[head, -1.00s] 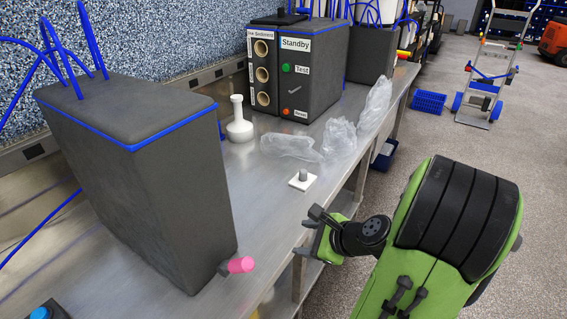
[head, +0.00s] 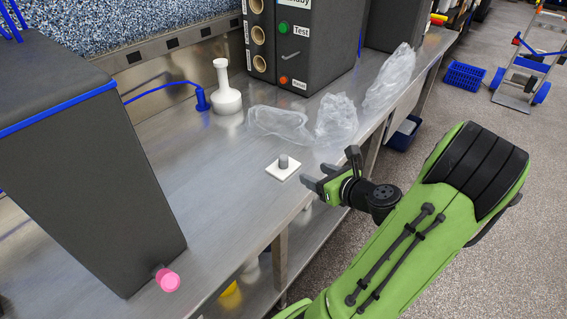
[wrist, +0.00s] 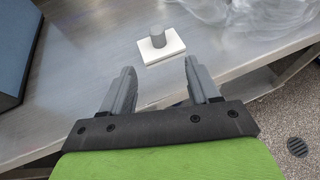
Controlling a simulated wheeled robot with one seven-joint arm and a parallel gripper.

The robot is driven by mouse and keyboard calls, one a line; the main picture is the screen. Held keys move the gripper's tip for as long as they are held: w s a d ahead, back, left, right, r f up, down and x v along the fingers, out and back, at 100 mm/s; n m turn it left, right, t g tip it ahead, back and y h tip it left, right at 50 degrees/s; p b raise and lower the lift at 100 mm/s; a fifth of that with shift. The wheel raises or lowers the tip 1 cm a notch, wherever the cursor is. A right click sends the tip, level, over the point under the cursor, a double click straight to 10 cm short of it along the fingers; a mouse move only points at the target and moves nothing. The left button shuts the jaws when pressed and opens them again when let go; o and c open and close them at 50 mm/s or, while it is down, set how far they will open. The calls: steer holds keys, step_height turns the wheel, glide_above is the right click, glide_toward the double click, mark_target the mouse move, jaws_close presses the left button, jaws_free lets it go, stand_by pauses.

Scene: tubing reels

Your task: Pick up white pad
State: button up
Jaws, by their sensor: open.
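The white pad (head: 275,174) is a small flat square lying on the metal bench, with a grey cylindrical knob (head: 283,161) standing on it. It also shows in the wrist view (wrist: 173,49), ahead of the fingertips and roughly centred between them. My gripper (head: 314,172) is at the bench's front edge, to the right of the pad in the head view. In the wrist view my gripper (wrist: 159,72) has its two grey fingers spread apart with nothing between them. The pad is apart from the fingers.
Crumpled clear plastic bags (head: 335,120) lie on the bench (head: 215,190) behind the pad. A dark box (head: 85,170) with a pink knob (head: 168,280) stands at left. Bare bench lies between box and pad.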

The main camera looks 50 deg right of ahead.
mark_target(286, 162)
steer(key=b+x, duration=0.1)
steer(key=x, duration=0.6)
steer(key=b+x, duration=0.1)
steer(key=x, duration=0.6)
steer(key=shift+a+f, duration=0.2)
steer(key=shift+f, duration=0.05)
steer(key=shift+c, duration=0.7)
jaws_close()
